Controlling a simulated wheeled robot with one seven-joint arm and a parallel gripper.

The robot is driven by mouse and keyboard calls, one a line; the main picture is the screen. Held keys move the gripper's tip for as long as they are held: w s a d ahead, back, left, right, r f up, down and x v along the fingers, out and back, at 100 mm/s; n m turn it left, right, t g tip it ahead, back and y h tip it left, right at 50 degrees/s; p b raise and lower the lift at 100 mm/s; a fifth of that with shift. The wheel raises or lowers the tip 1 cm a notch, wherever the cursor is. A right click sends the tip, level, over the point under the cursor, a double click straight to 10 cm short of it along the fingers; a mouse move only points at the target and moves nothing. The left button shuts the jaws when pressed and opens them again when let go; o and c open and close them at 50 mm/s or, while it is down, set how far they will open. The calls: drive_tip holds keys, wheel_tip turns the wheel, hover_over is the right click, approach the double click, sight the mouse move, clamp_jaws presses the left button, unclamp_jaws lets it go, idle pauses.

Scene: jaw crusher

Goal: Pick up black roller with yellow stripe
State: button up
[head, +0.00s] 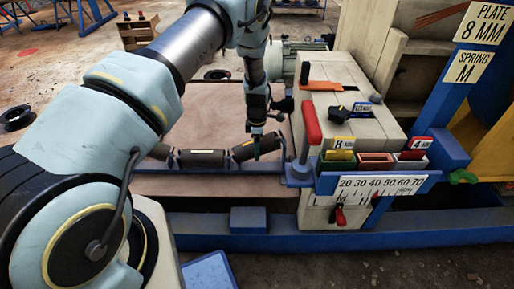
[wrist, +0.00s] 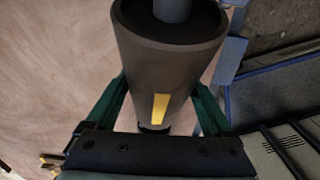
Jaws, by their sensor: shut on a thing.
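The black roller with a yellow stripe (wrist: 170,65) fills the middle of the wrist view, its stripe facing the camera. The green fingers of my gripper (wrist: 160,120) lie on both sides of it and are shut on it. In the head view my gripper (head: 257,152) points down over the right-hand dark roller (head: 241,152), which is tilted with its right end higher. A finger hides part of it. I cannot tell from the head view whether its lower end touches the blue rail below.
Another dark roller (head: 201,158) lies level just to the left, with one more (head: 160,152) beyond it. A red-handled lever (head: 311,122) stands close on the right, beside small coloured bins (head: 375,160). The brown board (head: 208,110) behind the rollers is clear.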

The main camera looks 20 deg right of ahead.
clamp_jaws()
drive_tip(key=shift+r, duration=0.1)
drive_tip(key=shift+w, duration=0.1)
